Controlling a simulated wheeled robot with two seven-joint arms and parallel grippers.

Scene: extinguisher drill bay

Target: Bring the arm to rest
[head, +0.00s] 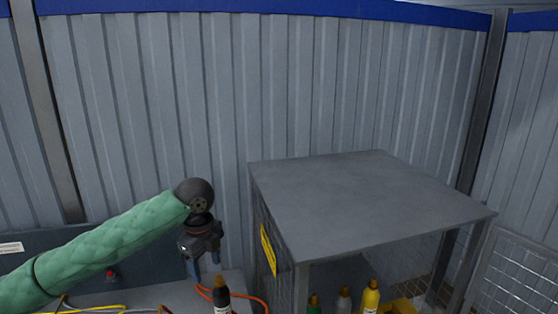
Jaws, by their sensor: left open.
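My left arm comes in from the left in a green padded sleeve. My left gripper (207,272) hangs from its dark wrist and points down, with its two bluish fingers apart. It is over a light bench top (165,292), just behind and left of a dark bottle (221,296) with an orange-brown top. I see nothing between the fingers, though the bottle stands close and I cannot tell whether they touch. My right gripper is not in view.
A grey cage cabinet (370,200) with mesh sides stands to the right. Several bottles, one a yellow bottle (369,297), stand inside it. An orange hose (262,303) and yellow cable lie on the bench. A dark panel with a red button (110,273) is behind my arm.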

